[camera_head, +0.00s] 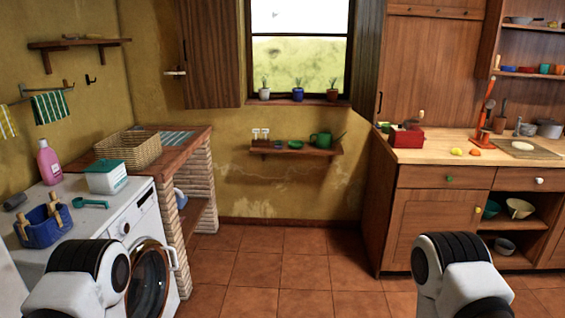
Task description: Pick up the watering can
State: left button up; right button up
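A green watering can (320,140) stands on a small wooden wall shelf (297,151) under the window, across the room. Its spout points to the right. Parts of my two arms show at the bottom left and bottom right of the head view, far from the can. Neither gripper is in the picture.
A washing machine (141,215) with its round door ajar stands at the left, beside a brick counter (196,160) with a wicker basket (128,147). Wooden cabinets (420,222) stand at the right. The tiled floor (283,262) between them is clear up to the wall.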

aim_at(324, 140)
jog(key=i, duration=1.4)
jog(key=i+j+z, duration=0.15)
jog(key=i, duration=1.2)
